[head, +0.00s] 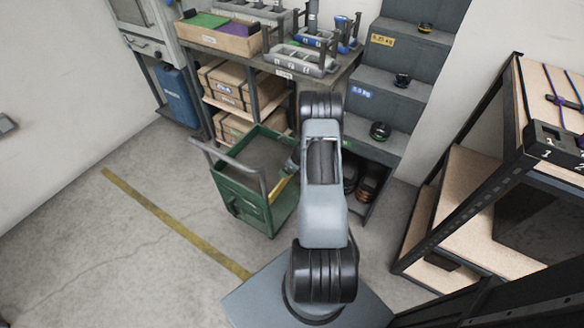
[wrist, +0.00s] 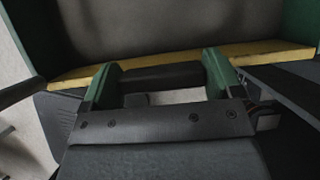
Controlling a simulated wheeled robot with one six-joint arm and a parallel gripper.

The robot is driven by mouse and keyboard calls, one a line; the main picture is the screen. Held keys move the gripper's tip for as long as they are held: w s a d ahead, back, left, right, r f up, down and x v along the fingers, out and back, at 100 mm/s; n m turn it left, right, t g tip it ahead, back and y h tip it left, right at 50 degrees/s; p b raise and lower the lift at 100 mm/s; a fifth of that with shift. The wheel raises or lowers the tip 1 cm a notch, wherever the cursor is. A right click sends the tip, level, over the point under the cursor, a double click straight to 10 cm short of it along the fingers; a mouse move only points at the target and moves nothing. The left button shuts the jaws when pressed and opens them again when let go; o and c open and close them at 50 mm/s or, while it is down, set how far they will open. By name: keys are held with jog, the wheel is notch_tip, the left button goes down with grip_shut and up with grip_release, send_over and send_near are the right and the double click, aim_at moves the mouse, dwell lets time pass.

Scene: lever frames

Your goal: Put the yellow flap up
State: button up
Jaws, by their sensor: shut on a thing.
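The green cart (head: 242,198) stands on the floor left of my arm, its open top showing a grey inside. The yellow flap (head: 280,189) shows as a short slanted strip at the cart's right side, partly hidden by my arm. In the wrist view the yellow flap (wrist: 265,50) is a long strip across the green-sided body. My gripper (wrist: 160,74) has its two green fingertips at the flap, on either side of a dark bar, and is shut on it. In the head view my gripper (head: 290,166) is mostly hidden by the arm.
A workbench (head: 345,72) with bins and boxes stands behind the cart. Grey steps (head: 385,105) with weights are at the back right, and a wooden shelf (head: 470,200) is at the right. Floor with a yellow line (head: 170,220) is clear at the left.

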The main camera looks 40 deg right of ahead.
jog(key=shift+w+a+r, duration=0.1)
jog(key=shift+w+r, duration=0.05)
jog(key=shift+w, duration=0.3)
jog(key=o, duration=1.1)
jog(key=shift+a, duration=0.1)
jog(key=shift+s, duration=0.15)
jog(key=p+v, duration=0.2)
jog(key=v, duration=1.1)
jog(key=shift+s+r+p, duration=0.15)
jog(key=shift+r+p, duration=0.05)
jog(key=shift+p, duration=0.2)
